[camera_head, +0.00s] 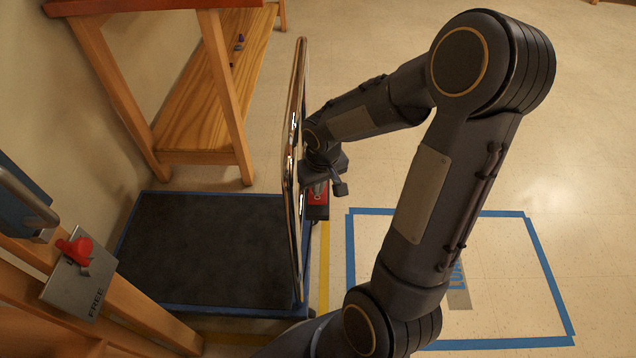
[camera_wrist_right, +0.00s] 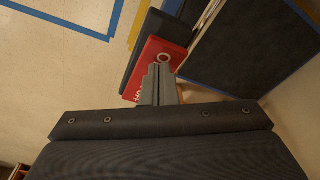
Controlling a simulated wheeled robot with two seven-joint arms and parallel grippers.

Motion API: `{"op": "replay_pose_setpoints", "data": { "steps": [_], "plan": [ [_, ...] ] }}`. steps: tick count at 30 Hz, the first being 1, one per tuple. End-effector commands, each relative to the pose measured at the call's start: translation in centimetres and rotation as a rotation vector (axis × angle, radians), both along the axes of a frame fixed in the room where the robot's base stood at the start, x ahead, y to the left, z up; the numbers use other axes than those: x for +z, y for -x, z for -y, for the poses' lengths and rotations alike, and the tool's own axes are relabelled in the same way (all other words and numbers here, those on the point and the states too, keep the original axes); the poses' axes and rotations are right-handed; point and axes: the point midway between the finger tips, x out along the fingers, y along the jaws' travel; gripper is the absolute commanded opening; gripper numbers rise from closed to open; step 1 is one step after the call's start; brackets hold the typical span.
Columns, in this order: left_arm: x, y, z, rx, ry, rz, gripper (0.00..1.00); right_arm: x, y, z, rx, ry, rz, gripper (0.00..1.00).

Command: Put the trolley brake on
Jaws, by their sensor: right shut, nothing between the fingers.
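The trolley (camera_head: 215,250) is a low dark platform with blue edges and a tall chrome push handle (camera_head: 293,170) at its right end. Its red brake pedal (camera_head: 318,194) sits low just outside the handle end. The pedal also shows in the right wrist view (camera_wrist_right: 153,54), with white lettering partly hidden by my fingers. My right gripper (camera_head: 319,184) reaches down beside the handle, right over the pedal. In the wrist view its fingers (camera_wrist_right: 160,72) are together and empty, tips overlapping the pedal. I cannot tell whether they touch it.
A wooden bench (camera_head: 205,110) stands behind the trolley against the wall. At the left, a wooden frame carries a metal plate (camera_head: 80,285) marked FREE with a red knob (camera_head: 75,248). Blue tape (camera_head: 548,270) outlines a floor area on the right; the floor beyond is clear.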

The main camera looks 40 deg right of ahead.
Motion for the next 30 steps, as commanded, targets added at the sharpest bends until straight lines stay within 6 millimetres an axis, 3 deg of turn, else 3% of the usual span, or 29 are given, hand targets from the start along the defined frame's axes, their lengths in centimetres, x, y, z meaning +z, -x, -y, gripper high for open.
{"op": "replay_pose_setpoints", "data": {
  "steps": [30],
  "plan": [
    [-0.8, 0.0, 0.0, 0.0, 0.0, 0.0, 0.0, -0.9, 0.0, 0.0, 0.0, 0.0, 0.0, 0.0]
  ]
}}
